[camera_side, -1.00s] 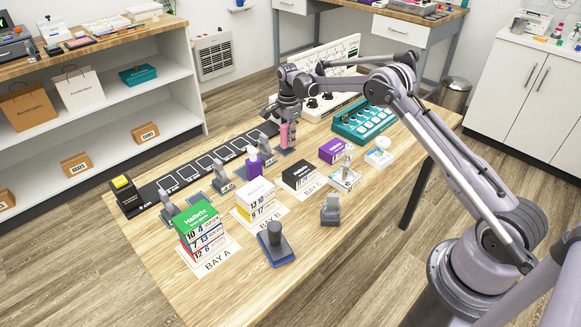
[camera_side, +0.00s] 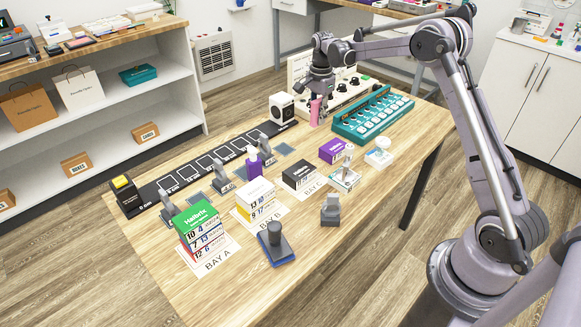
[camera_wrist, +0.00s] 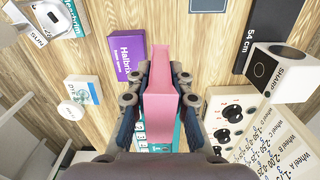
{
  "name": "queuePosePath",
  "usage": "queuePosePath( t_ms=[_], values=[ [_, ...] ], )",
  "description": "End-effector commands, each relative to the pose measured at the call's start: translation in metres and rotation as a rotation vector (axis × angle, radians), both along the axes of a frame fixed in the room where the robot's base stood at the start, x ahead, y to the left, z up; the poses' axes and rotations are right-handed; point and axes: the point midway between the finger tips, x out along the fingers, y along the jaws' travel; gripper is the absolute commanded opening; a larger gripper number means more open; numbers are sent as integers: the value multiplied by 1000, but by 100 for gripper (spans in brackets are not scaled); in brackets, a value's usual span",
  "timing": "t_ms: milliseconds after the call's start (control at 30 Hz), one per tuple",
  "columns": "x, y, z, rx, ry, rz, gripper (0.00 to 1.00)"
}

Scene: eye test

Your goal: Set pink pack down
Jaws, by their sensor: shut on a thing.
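The pink pack (camera_side: 314,111) is a narrow pink block, held upright near the far end of the table in the side view. My gripper (camera_side: 317,98) points down and is shut on it. In the wrist view the pink pack (camera_wrist: 161,85) sits between the two fingers of my gripper (camera_wrist: 160,95). I cannot tell whether its lower end touches the wooden table (camera_side: 330,243). A bare grey pad (camera_side: 284,149) lies on the table nearer the camera, left of the pack.
A white cube (camera_side: 282,107) stands left of my gripper. A teal keyed device (camera_side: 372,116) is at its right, and a knobbed panel (camera_side: 350,94) behind. A purple box (camera_side: 333,150), a white round item (camera_side: 378,156) and a dark box (camera_side: 299,174) stand nearer. Clear wood lies at front right.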

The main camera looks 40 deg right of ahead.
Motion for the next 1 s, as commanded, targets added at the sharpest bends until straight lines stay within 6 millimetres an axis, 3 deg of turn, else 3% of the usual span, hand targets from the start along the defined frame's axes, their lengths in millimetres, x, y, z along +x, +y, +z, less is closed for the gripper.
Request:
queuePosePath(
  t_ms=[233, 467, 800, 1000],
  values=[
    [1, 111, 3, 0, 0, 349, 0],
    [-21, 217, 4, 0, 0, 710, 0],
    [-95, 353, 4, 0, 0, 1265, 0],
    [-140, 402, 3, 0, 0, 1517, 0]
  ],
)
